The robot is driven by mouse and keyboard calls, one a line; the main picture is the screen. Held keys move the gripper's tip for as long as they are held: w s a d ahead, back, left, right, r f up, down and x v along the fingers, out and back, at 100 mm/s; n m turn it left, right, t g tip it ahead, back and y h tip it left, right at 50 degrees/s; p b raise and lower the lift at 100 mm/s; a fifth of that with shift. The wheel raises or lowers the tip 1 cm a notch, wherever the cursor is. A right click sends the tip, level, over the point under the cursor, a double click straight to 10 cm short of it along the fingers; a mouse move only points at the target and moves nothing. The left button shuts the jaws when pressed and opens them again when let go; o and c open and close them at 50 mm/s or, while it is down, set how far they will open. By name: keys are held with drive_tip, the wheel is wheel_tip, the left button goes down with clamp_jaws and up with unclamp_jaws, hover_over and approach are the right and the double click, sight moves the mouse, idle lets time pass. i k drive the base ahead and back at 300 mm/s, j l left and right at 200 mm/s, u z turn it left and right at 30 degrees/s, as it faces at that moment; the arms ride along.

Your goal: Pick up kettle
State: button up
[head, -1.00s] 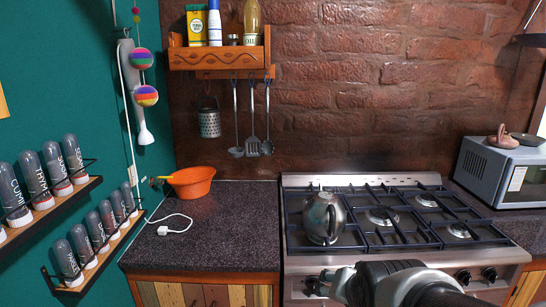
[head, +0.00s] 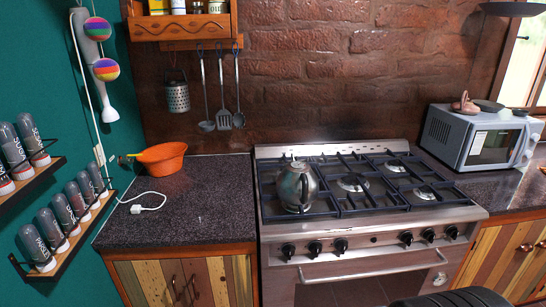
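A silver metal kettle (head: 297,187) stands upright on the left front part of the black grate of the gas stove (head: 355,222). Nothing touches it from above and it is fully in view. My gripper is not in view. Only a dark rounded part of my arm shows at the bottom edge, right of centre, well below the kettle.
An orange bowl (head: 162,160) and a white cable (head: 148,204) lie on the dark counter (head: 190,225) left of the stove. A microwave (head: 478,138) stands at the right. Utensils (head: 222,100) hang on the brick wall above the counter. Spice jars (head: 65,215) line shelves at the left.

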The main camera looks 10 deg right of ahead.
sight(292, 189)
drive_tip(key=i+l+z, duration=0.15)
drive_tip(key=i, duration=0.3)
drive_tip(key=i+l+z, duration=0.15)
drive_tip(key=i, duration=0.35)
drive_tip(key=i+l+z, duration=0.15)
drive_tip(key=i, duration=0.35)
drive_tip(key=l, duration=0.1)
